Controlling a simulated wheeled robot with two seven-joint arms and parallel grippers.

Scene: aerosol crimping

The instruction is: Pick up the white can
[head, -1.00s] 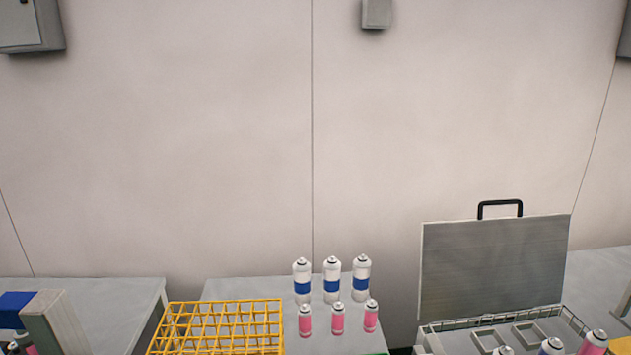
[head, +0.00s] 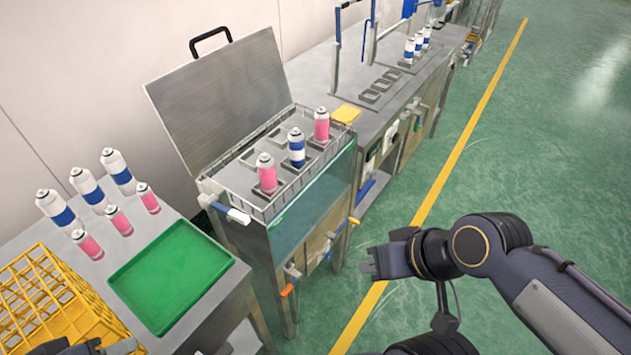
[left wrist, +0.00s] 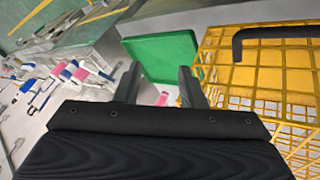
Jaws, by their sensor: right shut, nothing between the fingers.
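Three white cans with blue bands stand upright in a slanting row on the left table; the middle one (head: 88,187) is beside two similar ones. Another white-and-blue can (head: 296,148) stands in the open tank between two pink cans, and several more (head: 417,47) stand on the far bench. My right gripper (head: 368,263) is shut and empty, above the floor right of the tank. My left gripper (left wrist: 160,75) is open in the left wrist view; in the head view only part of it shows at the lower left edge, by the yellow crate.
Pink cans (head: 118,221) stand in front of the white row. A green tray (head: 170,278) lies on the table beside a yellow wire crate (head: 50,300). The tank's raised lid (head: 220,100) stands behind it. The green floor (head: 520,150) at right is clear.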

